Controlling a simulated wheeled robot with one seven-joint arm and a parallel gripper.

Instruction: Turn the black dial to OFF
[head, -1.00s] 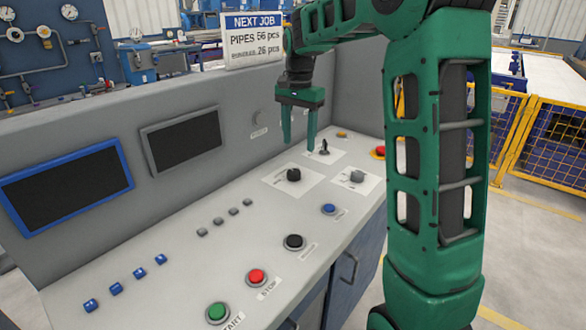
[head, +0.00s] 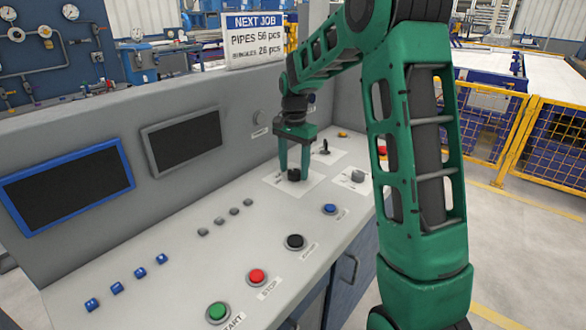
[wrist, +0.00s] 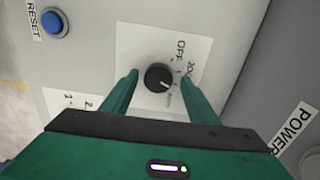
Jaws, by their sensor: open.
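The black dial (head: 294,175) sits on a white label plate (head: 313,186) on the sloped console top. In the wrist view the black dial (wrist: 158,77) lies between the fingertips, with "OFF" printed beside it and other markings around it. A light pointer line on the dial faces away from the "OFF" print, toward the lower right. My green gripper (head: 294,172) is open, pointing down over the dial, with one finger on each side. In the wrist view my gripper (wrist: 161,76) shows gaps between both fingers and the dial. Whether the tips touch the panel cannot be told.
A grey knob (head: 358,176) and a black lever switch (head: 325,147) stand close to the dial. A blue reset button (wrist: 54,22) is nearby. Red (head: 257,276) and green (head: 218,311) buttons lie nearer the front. The console's upright back wall rises behind.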

